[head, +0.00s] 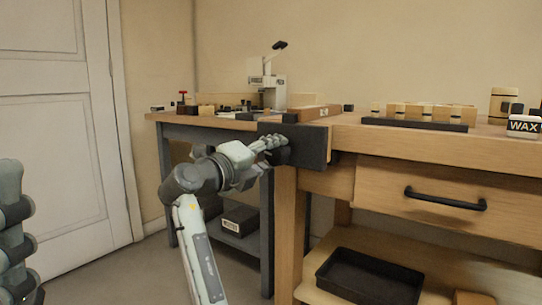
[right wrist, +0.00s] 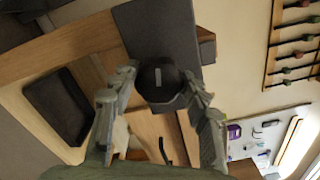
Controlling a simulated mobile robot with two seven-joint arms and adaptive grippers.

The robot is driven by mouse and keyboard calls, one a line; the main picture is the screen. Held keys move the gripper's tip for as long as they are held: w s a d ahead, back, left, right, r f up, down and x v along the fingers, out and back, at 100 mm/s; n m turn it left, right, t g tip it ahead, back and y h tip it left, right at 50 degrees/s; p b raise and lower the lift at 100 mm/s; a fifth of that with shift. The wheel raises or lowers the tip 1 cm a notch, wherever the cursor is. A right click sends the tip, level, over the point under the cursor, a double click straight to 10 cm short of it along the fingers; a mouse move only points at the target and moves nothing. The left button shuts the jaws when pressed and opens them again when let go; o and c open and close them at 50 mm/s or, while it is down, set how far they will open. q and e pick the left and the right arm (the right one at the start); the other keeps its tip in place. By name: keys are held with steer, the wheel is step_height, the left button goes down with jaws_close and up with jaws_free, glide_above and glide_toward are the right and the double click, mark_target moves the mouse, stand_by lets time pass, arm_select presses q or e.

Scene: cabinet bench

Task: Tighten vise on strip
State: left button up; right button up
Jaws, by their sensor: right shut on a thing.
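The vise (head: 312,147) is a dark grey block at the left end of the wooden bench. Its dark round knob with a light mark (right wrist: 162,80) shows in the right wrist view. My right gripper (head: 278,146) reaches the vise's front face. Its fingers are shut on the knob, one on each side in the right wrist view. The dark vise block also shows behind the knob there (right wrist: 158,30). A flat wooden piece (head: 316,112) lies above the vise; I cannot tell whether it is the strip or whether the jaws touch it. My left gripper is out of view.
A wooden drawer with a black handle (head: 445,200) is right of the vise, above a black tray (head: 370,277) on a low shelf. A grey bench (head: 190,133) stands behind with a press (head: 266,90). Wooden blocks and a WAX tin (head: 524,127) sit at right.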

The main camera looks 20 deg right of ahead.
steer(key=shift+s+a+f+m, duration=0.15)
steer(key=shift+m, duration=1.15)
steer(key=o, duration=1)
steer(key=shift+a, duration=0.15)
steer(key=shift+o, duration=0.8)
steer(key=v, duration=1.2)
